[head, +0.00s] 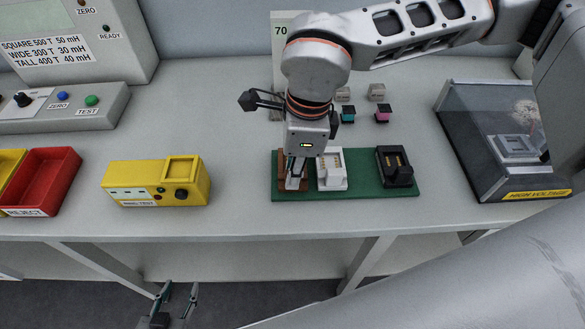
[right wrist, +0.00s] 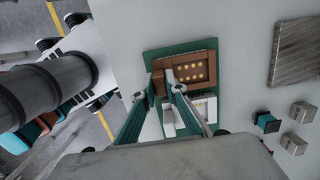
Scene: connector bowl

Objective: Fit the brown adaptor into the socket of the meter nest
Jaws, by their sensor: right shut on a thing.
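The brown adaptor (head: 283,184) stands at the left end of the green board (head: 345,193), mostly hidden by my right gripper in the head view. In the right wrist view the brown adaptor (right wrist: 207,58) shows gold contacts in its recess. My right gripper (head: 296,181) points down and is shut on the adaptor's edge; its fingertips also show in the right wrist view (right wrist: 166,80). A yellow box (head: 150,192) with a square recess (head: 181,167) stands to the left, apparently the meter nest. My left gripper (head: 176,298) is open and empty, low before the table.
A white adaptor (head: 331,170) stands close beside the brown one, with a black adaptor (head: 394,166) further right. A red reject bin (head: 45,178) is at left. A high-voltage case (head: 490,140) is at right. Table between yellow box and green board is clear.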

